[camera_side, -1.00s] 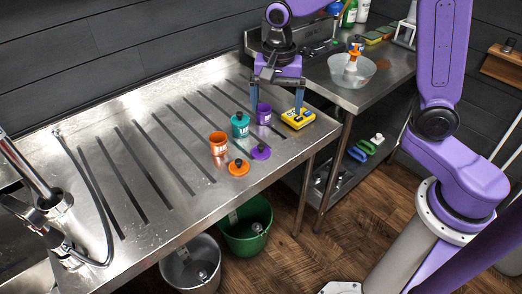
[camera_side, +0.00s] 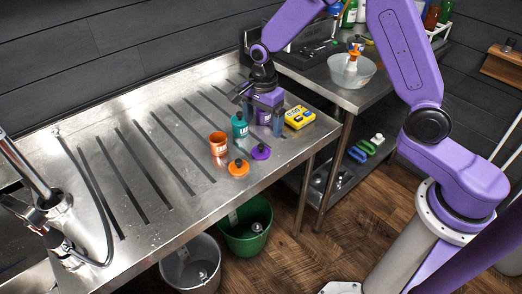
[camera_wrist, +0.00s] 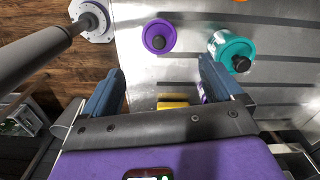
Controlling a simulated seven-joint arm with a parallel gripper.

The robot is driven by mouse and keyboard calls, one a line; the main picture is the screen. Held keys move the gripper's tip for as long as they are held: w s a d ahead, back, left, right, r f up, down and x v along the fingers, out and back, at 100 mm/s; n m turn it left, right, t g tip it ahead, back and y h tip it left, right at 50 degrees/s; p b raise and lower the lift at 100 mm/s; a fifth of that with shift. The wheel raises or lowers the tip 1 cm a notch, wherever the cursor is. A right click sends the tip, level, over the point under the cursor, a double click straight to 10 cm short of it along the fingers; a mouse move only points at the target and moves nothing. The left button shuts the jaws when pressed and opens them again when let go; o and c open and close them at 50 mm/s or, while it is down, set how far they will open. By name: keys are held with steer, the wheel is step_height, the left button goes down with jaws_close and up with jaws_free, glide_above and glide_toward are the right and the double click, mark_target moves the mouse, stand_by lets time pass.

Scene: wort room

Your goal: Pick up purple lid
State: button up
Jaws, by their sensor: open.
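The purple lid (camera_side: 261,152), a flat disc with a dark knob, lies on the metal counter near its front edge. In the wrist view the purple lid (camera_wrist: 154,38) is ahead of my fingertips, left of centre. My gripper (camera_side: 264,121) is open and empty, pointing down behind the lid in the side view and apart from it. In the wrist view my gripper's fingers (camera_wrist: 158,75) are spread wide. The purple jar (camera_side: 262,116) is partly hidden behind my gripper; a purple sliver of it (camera_wrist: 204,92) shows beside the right finger.
A teal jar (camera_side: 239,127) with a dark knob and an orange jar (camera_side: 218,144) stand left of my gripper. An orange lid (camera_side: 238,168) lies left of the purple lid. A yellow timer (camera_side: 299,118) sits to the right. The counter's left part is clear.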

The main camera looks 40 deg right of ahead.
mark_target(261, 149)
steer(key=shift+a+f, duration=0.15)
steer(key=shift+f, duration=4.2)
steer(key=c, duration=1.1)
